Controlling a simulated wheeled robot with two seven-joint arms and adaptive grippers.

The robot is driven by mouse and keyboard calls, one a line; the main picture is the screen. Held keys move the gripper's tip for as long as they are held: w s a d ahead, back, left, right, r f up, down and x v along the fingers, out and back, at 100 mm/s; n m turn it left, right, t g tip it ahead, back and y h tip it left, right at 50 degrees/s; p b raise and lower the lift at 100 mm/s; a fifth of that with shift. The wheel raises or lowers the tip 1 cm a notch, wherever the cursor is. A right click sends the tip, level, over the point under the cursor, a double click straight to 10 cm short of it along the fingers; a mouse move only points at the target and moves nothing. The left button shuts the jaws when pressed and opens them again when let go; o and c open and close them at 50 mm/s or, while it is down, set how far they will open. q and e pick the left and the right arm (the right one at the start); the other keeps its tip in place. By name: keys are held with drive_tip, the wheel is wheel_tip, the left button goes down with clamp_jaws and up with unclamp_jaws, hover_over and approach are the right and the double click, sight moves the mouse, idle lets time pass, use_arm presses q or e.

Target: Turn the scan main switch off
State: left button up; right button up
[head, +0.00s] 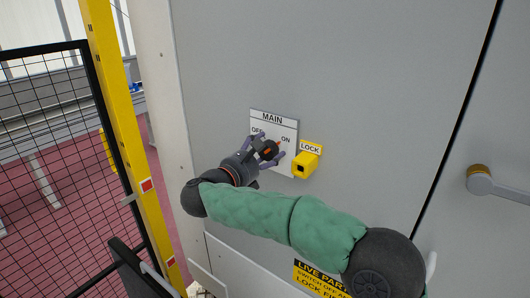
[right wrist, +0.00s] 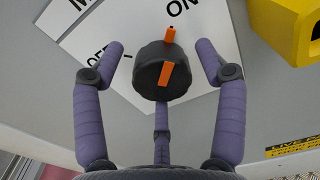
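The main switch is a round black knob (right wrist: 152,72) with an orange bar on its face and an orange pointer at its rim. It sits on a white plate (head: 287,124) marked MAIN, OFF and ON. In the right wrist view the pointer is turned toward ON. My right gripper (right wrist: 160,50) is open, with purple fingers spread on both sides of the knob and a third finger below it. I see gaps between the side fingertips and the knob. In the head view the right gripper (head: 270,148) partly covers the plate. My left gripper is not in view.
A yellow lock block (head: 306,165) with a LOCK label sits close to the right of the plate. A door handle (head: 495,183) sticks out at the far right. A yellow post (head: 127,130) and black mesh fence (head: 65,150) stand at left. The panel above is clear.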

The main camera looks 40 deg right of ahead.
drive_tip(key=c, duration=0.9)
drive_tip(key=shift+o, duration=0.2)
drive_tip(key=shift+n, duration=0.3)
drive_tip(key=n, duration=0.3)
drive_tip(key=shift+r+n, duration=0.2)
drive_tip(key=shift+n, duration=0.1)
drive_tip(key=n+p, duration=0.1)
drive_tip(key=n, duration=0.2)
drive_tip(key=shift+r+n+p, duration=0.1)
drive_tip(key=shift+n+p, duration=0.2)
drive_tip(key=n+p, duration=0.3)
drive_tip(key=n, duration=0.2)
drive_tip(key=shift+w, duration=0.1)
drive_tip(key=n+p, duration=0.3)
drive_tip(key=shift+n+p, duration=0.6)
drive_tip(key=shift+n, duration=0.5)
drive_tip(key=shift+f, duration=0.2)
